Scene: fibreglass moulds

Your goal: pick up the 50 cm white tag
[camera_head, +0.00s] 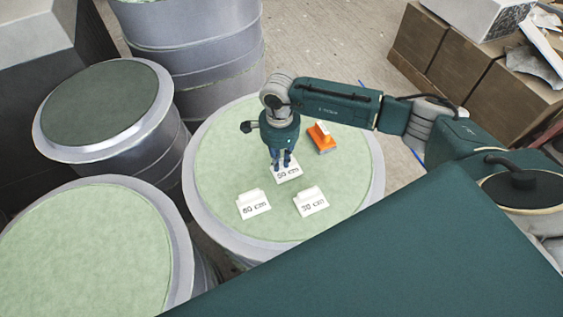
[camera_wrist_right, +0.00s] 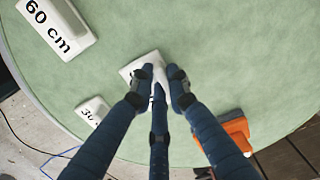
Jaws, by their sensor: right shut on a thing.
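The 50 cm white tag (camera_head: 288,176) is on the round green-topped mould (camera_head: 222,185), directly below my right gripper. My right gripper (camera_head: 281,162) points down and its fingers are shut on the tag's raised part. In the right wrist view the tag (camera_wrist_right: 133,68) shows between and beyond the fingertips (camera_wrist_right: 166,77), its print mostly hidden. I cannot tell whether it is clear of the surface. My left gripper is not in view.
A 60 cm tag (camera_head: 253,206) and a 30 cm tag (camera_head: 312,203) lie nearer on the same top. An orange and white object (camera_head: 322,138) lies behind, right of the gripper. Other round moulds (camera_head: 85,250) stand left; brown boxes (camera_head: 460,70) stand back right.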

